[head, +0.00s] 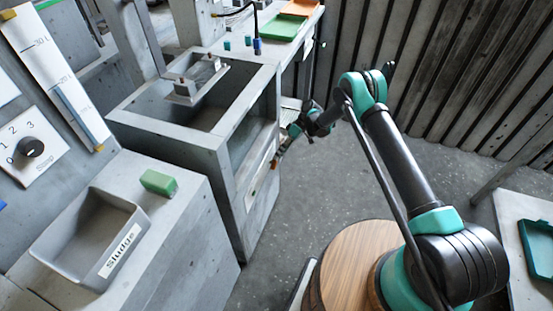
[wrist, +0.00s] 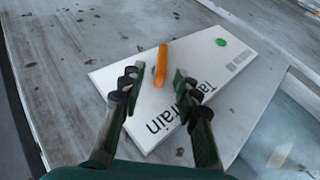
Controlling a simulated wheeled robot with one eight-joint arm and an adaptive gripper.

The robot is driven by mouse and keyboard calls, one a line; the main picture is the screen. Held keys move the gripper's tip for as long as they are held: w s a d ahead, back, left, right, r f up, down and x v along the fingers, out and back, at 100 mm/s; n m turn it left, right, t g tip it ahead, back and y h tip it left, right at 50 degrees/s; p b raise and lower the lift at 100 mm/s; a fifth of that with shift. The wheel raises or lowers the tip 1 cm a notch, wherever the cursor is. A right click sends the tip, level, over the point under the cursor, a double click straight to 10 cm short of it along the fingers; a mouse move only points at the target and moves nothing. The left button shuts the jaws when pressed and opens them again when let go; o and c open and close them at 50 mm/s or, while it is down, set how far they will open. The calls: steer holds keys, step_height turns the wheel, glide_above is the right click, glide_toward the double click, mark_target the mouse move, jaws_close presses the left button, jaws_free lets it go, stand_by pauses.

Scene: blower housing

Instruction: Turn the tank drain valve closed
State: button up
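The tank drain valve is an orange bar handle (wrist: 161,64) on a white plate (wrist: 225,75) in the wrist view. The partly hidden lettering reads like "Tank drain". A green dot (wrist: 220,42) sits on the plate, right of the handle; the handle does not point at it. My gripper (wrist: 156,80) is open, one finger on each side of the handle's near end, with visible gaps to both. I cannot tell its height above the plate.
A grey bin labelled "Sludge" (head: 120,250) and a green block (head: 158,183) sit on the near left block. A dial (head: 31,147) and level gauge (head: 62,75) are on the left panel. Floor (head: 300,200) right of the tank is clear. A table (head: 520,215) stands at right.

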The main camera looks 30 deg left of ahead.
steer(key=v, duration=0.9)
steer(key=shift+r, duration=0.15)
steer(key=shift+o, duration=0.6)
steer(key=shift+w, duration=0.1)
